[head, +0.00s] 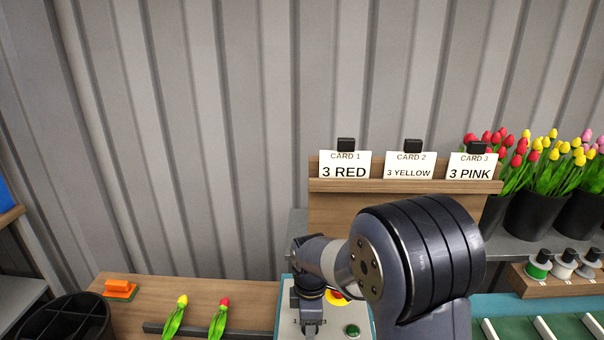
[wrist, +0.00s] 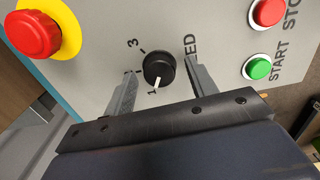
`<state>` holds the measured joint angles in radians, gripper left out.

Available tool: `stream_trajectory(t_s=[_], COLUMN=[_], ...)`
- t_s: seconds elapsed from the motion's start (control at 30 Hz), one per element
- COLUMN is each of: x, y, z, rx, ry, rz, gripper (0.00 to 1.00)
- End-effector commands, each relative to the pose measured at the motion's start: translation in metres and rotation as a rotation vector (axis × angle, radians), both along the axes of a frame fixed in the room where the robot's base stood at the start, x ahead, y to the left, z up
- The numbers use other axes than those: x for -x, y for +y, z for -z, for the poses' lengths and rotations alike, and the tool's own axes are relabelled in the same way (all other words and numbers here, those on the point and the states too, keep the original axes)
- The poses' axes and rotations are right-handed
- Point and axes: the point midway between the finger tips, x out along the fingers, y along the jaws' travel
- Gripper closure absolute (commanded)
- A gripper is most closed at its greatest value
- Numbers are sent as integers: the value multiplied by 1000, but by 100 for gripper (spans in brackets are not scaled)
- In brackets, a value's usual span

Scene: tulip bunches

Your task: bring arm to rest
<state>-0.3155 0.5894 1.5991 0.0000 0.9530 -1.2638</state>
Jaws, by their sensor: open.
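My gripper (wrist: 160,85) is open in the wrist view, with its two fingers apart on either side of a black speed knob (wrist: 158,69) on a grey control panel (wrist: 95,85). The knob's white pointer is at the 1 mark. I cannot tell whether the fingers touch the panel. In the head view my arm reaches down over the control box (head: 365,315), and its links hide much of the box. The gripper's fingertips are not clear there.
A red emergency button (wrist: 33,33) on yellow, a green start button (wrist: 258,67) and a red stop button (wrist: 268,12) surround the knob. Two tulips (head: 174,318) lie on the bench at left. A card rack (head: 400,187) and flower buckets (head: 537,215) stand behind.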

Motion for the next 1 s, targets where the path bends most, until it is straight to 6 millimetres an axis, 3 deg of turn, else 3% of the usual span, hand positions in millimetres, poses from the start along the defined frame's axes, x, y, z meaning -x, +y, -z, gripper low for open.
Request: stream_trajectory(t_s=[0.47, 1.0], x=[0, -1], y=[0, 0], z=[-1, -107], rx=[0, -1], ry=[-1, -5], rz=[-42, -38], gripper=[46, 46])
